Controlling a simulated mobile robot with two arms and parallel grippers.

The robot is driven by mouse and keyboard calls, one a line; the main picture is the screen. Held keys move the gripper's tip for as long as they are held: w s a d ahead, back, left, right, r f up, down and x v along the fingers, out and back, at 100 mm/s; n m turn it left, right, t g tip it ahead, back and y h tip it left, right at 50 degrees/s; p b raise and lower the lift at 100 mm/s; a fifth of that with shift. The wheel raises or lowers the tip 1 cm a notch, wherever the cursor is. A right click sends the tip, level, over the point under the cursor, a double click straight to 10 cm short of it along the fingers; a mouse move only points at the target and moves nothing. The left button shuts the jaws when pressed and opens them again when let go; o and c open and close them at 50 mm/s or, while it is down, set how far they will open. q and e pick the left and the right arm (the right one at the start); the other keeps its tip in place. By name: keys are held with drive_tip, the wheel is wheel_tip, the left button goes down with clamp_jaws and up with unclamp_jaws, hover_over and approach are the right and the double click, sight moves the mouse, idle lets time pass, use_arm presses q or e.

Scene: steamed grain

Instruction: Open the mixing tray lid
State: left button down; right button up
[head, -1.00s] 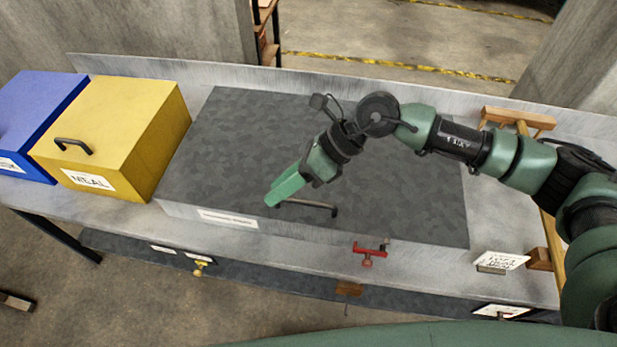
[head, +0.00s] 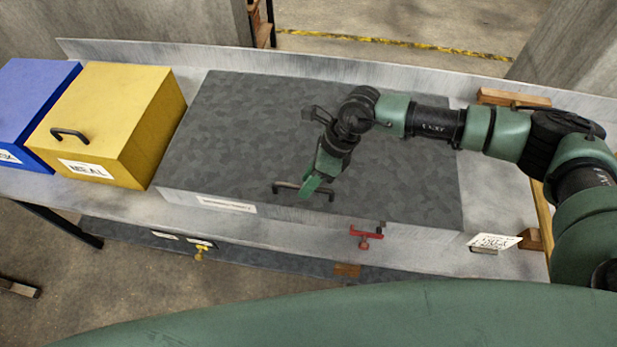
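The mixing tray is a long grey metal box on the bench. Its dark mottled lid (head: 240,120) lies flat and closed on top. A dark bar handle (head: 285,186) sits near the lid's front edge. My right gripper (head: 309,190) comes in from the right, pointing down, with its green fingers at the middle of the handle and hiding part of it. I cannot tell whether the fingers are closed on the bar. My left gripper is not in view.
A yellow box (head: 130,110) labelled MEAL and a blue box (head: 30,100) stand left of the tray. A red clamp-like part (head: 366,238) is at the tray's front. A small sign (head: 494,241) stands at the right. A low backsplash runs behind.

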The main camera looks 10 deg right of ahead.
drive_tip(key=shift+c, duration=0.2)
clamp_jaws()
drive_tip(key=shift+r, duration=0.1)
idle(1.1)
